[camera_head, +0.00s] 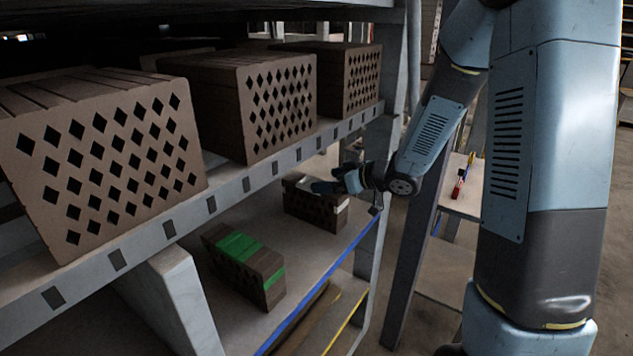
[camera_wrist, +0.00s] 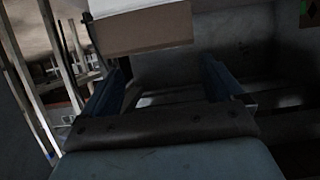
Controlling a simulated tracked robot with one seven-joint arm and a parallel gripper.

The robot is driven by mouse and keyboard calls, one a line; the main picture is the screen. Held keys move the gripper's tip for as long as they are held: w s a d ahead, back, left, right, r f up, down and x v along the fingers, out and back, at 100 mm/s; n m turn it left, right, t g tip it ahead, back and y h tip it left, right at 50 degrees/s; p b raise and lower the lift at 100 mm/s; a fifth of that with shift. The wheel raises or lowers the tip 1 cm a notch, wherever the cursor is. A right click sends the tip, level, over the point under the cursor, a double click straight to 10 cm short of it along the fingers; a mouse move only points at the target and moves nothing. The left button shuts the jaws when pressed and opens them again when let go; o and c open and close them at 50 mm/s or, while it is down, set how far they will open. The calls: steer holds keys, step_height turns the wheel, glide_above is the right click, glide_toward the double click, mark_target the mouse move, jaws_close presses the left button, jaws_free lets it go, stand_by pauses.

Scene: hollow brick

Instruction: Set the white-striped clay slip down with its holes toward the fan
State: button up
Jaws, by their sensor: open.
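In the wrist view the slip (camera_wrist: 145,33) shows a plain brown face under a white band, at the far end of my open gripper (camera_wrist: 168,78). The fingers lie apart either side of the view's middle, with nothing clearly held between them. Whether they touch the slip I cannot tell. I cannot make out a fan.
A green-striped brick (camera_head: 245,262) lies nearer on the lower shelf (camera_head: 318,253), which has a blue front edge. Large hollow bricks (camera_head: 105,160) stand on the upper shelf (camera_head: 205,205) just above. A post (camera_head: 395,60) stands close to my arm. A side table (camera_head: 460,205) holds small coloured items.

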steer(key=s+d+r+m+t+h, duration=0.1)
steer(key=s+d+r+m+h, duration=0.35)
steer(key=d+r+h, duration=0.35)
steer(key=s+d+r+m+t+h, duration=0.1)
steer(key=s+d+r+m+h, duration=0.3)
steer(key=d+r, duration=0.45)
steer(key=s+a+m+g+y, duration=0.1)
steer(key=s+g, duration=0.3)
steer(key=s, duration=1.7)
steer(key=shift+s+a+m+g, duration=0.15)
steer(key=shift+s+m+g, duration=0.1)
steer(key=shift+m+g, duration=0.2)
steer(key=shift+f, duration=0.1)
